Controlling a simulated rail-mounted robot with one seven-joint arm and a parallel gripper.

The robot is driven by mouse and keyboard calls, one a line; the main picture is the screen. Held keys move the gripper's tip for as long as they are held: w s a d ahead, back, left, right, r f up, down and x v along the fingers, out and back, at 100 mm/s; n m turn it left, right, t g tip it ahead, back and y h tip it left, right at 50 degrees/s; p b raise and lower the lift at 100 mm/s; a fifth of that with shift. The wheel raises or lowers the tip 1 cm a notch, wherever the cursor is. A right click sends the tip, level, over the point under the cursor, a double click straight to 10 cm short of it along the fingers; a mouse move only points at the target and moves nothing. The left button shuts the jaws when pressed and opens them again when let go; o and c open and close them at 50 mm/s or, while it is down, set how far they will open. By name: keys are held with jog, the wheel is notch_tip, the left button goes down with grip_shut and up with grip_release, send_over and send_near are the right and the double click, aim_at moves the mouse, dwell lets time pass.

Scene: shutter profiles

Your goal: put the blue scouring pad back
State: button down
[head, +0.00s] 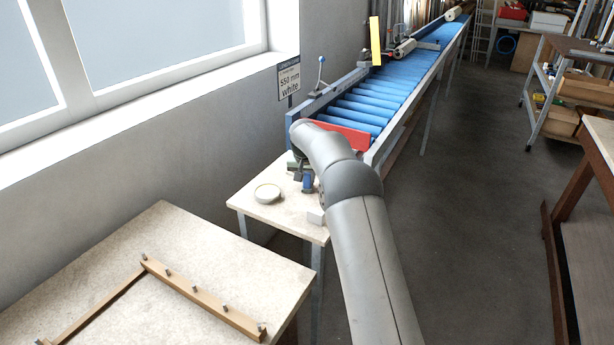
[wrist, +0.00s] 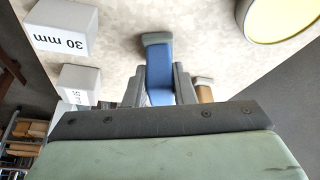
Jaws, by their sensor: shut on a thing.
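The blue scouring pad (wrist: 158,70) shows in the wrist view as a blue block with a grey-green end. My gripper (wrist: 159,88) is shut on it, with a dark finger on each side. In the head view a bit of blue (head: 308,184), seemingly the pad, shows by my gripper (head: 306,180) at the small table (head: 242,204). My arm partly hides this spot. I cannot tell whether the pad touches the table top. A similar piece with a grey-green end and a tan body (wrist: 205,92) shows right of the fingers in the wrist view.
A round cream-lidded tin (head: 267,193) stands on the small table. A white block marked 30 mm (wrist: 62,27) and a smaller white block (wrist: 80,82) stand left of the pad in the wrist view. A blue roller conveyor (head: 385,92) with a red plate (head: 345,133) lies behind.

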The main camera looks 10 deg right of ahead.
jog(key=shift+f, duration=0.15)
jog(key=c, duration=1.2)
grip_release()
jog(key=b+v, duration=0.2)
jog(key=v, duration=1)
jog(key=s+r+n+g, duration=0.1)
jog(key=s+r, duration=0.2)
jog(key=s, duration=0.8)
jog(key=s+f+g, duration=0.1)
jog(key=s+f, duration=0.2)
jog(key=s, duration=1)
jog(key=s+d+f+n+y, duration=0.1)
jog(key=s+f, duration=0.2)
jog(key=s, duration=0.9)
jog(key=s+f+n+g, duration=0.1)
jog(key=s+f, duration=0.2)
jog(key=s, duration=1)
jog(key=shift+s+d+f+g, duration=0.15)
jog(key=shift+s+d+g, duration=0.05)
jog(key=shift+s+g, duration=0.15)
